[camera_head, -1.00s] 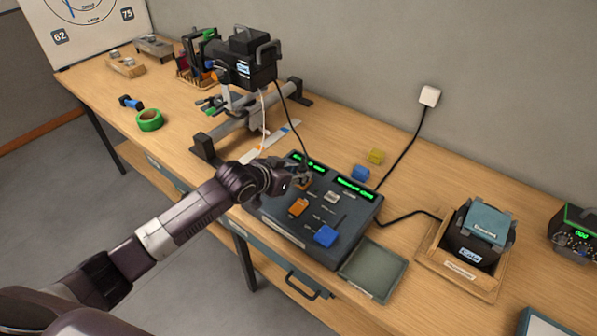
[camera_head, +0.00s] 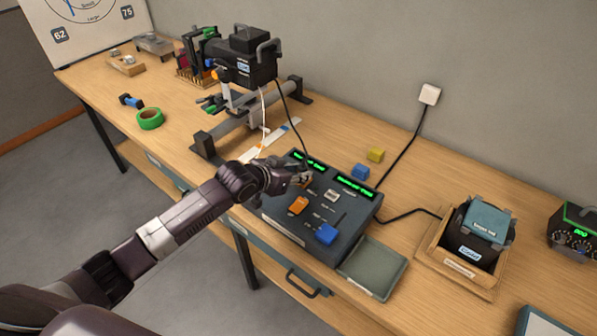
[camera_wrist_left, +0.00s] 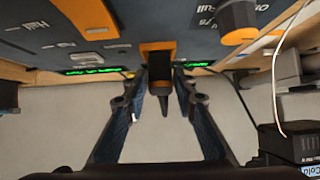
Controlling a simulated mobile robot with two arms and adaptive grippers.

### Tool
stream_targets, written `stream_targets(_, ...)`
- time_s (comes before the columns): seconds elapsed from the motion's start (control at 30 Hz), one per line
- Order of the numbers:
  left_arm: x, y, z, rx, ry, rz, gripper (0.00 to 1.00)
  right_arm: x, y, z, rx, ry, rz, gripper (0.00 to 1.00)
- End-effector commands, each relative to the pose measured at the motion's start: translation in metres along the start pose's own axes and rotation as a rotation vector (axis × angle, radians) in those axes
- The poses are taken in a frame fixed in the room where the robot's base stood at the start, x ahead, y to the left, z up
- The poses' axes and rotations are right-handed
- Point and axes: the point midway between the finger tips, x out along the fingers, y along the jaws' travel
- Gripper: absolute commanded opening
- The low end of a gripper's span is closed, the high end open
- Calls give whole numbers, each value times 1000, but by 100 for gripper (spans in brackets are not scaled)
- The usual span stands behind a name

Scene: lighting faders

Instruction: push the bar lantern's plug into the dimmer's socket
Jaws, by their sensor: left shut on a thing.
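The bar lantern (camera_head: 250,65) is a black box lamp on a grey bar stand. Its dark cable (camera_head: 295,105) runs down to the dimmer (camera_head: 290,232), a dark sloped desk with green displays. My left gripper (camera_head: 301,180) is over the dimmer's upper left part, below the left display. In the left wrist view its two fingers (camera_wrist_left: 160,85) are shut on the black plug (camera_wrist_left: 162,78), whose tapered end points away from the desk. An orange piece (camera_wrist_left: 155,46) lies around the plug's far end; how deep the plug sits cannot be told. My right gripper is out of view.
An orange fader knob (camera_head: 298,206) and a blue one (camera_head: 326,235) stand up from the dimmer close to my gripper. A green tray (camera_head: 372,270) is at its right. Blue (camera_head: 360,173) and yellow (camera_head: 376,156) blocks lie behind. A boxed lamp (camera_head: 478,235) stands further right.

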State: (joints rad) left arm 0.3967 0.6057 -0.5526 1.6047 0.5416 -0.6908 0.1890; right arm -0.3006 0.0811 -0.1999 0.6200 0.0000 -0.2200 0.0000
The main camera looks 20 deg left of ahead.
Motion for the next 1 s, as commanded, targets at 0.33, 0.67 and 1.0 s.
stream_targets(0.33,1,2,5,-2,-9,2,0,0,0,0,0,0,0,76)
stream_targets(0.67,1,1,4,-2,-7,2,46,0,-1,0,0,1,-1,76)
stream_targets(1.0,-5,1,3,-1,-4,1,46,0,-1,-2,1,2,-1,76)
